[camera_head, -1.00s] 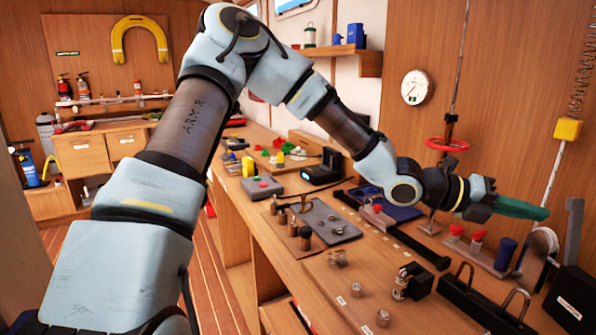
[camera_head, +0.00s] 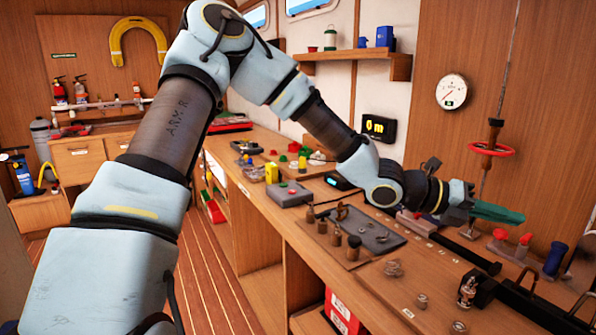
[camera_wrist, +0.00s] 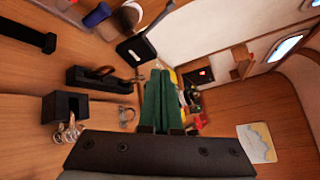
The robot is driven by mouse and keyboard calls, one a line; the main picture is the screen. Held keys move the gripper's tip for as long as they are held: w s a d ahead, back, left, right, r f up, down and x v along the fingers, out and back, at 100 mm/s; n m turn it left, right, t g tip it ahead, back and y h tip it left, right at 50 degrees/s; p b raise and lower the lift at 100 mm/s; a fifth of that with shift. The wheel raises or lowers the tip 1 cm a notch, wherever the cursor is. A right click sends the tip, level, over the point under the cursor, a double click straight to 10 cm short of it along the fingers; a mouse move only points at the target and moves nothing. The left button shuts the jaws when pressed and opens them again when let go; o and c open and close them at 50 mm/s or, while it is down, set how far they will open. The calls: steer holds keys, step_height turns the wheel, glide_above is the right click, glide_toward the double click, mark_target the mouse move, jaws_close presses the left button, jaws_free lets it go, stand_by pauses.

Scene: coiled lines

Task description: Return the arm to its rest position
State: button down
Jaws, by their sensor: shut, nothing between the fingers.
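My gripper (camera_head: 497,213) is at the right in the head view, held out over the workbench (camera_head: 291,238) with its green fingers pointing right. The fingers are together with nothing between them. In the wrist view the green fingers of my gripper (camera_wrist: 158,100) lie side by side and point away above the bench. My arm reaches from the lower left, up over an elbow, and down to the gripper.
A red ring handle (camera_head: 491,149) on a vertical rod stands behind the gripper. Red-topped pegs (camera_head: 523,246) and a blue cylinder (camera_head: 554,259) are below it. A grey mat (camera_head: 368,232) with small parts lies on the bench. The floor (camera_head: 212,275) at left is clear.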

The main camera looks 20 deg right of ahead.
steer(key=w+a+f+m+t+y, duration=0.2)
steer(key=w+a+f+m+y, duration=0.35)
steer(key=a, duration=0.55)
steer(key=w+a+f+m+t+y, duration=0.2)
steer(key=w+a+f+m, duration=0.35)
steer(key=a+m, duration=0.4)
steer(key=w+a+m+t+y, duration=0.1)
steer(key=a+m+y, duration=0.1)
steer(key=a, duration=0.9)
steer(key=w+a+r+m+t+y, duration=0.1)
steer(key=a+m, duration=0.3)
steer(key=a, duration=0.8)
steer(key=w+a+r+m+t+y, duration=0.1)
steer(key=w+a+m+t+y, duration=0.1)
steer(key=a, duration=0.9)
steer(key=shift+w+a+m+t+y, duration=0.15)
steer(key=shift+w+m+t+y, duration=0.3)
steer(key=shift+m, duration=0.65)
